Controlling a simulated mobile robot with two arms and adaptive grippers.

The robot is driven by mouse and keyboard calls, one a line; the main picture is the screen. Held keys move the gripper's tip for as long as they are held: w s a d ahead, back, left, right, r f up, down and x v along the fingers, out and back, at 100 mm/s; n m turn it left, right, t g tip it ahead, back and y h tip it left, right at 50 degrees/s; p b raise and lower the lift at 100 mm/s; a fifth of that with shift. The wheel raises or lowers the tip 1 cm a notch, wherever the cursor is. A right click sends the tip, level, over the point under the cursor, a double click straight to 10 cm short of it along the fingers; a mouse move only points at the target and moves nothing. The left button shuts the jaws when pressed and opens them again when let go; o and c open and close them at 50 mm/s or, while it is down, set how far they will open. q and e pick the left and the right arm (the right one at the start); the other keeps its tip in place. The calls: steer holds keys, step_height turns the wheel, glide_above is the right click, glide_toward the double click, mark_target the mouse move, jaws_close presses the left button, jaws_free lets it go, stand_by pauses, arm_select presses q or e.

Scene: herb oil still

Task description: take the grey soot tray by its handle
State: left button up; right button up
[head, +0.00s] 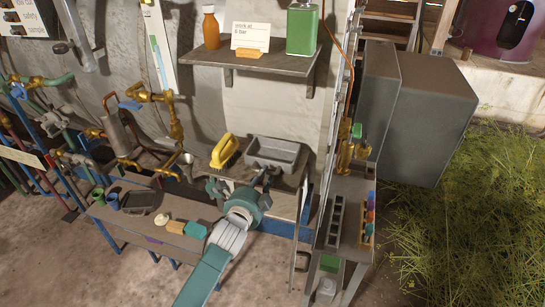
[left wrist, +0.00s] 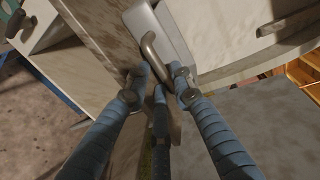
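The grey soot tray (head: 277,149) sits on the small bench against the wall in the head view, beside a yellow-handled brush (head: 224,151). My left gripper (head: 268,178) is at the front of the tray, its fingers small and partly hidden by my own wrist. In the left wrist view, a bent metal handle (left wrist: 153,54) on a light grey face lies just beyond and between the two blue-wrapped fingers of my left gripper (left wrist: 157,84). The fingers stand apart, one on each side of the handle. Whether they touch it is unclear. My right gripper is not in view.
A wall shelf (head: 266,61) with an orange bottle and a green can hangs above. A low bench (head: 135,222) with small pots is at the left. Pipes and valves line the wall. A narrow rack (head: 352,215) stands close on the right.

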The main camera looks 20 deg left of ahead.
arm_select(q)
jaws_close()
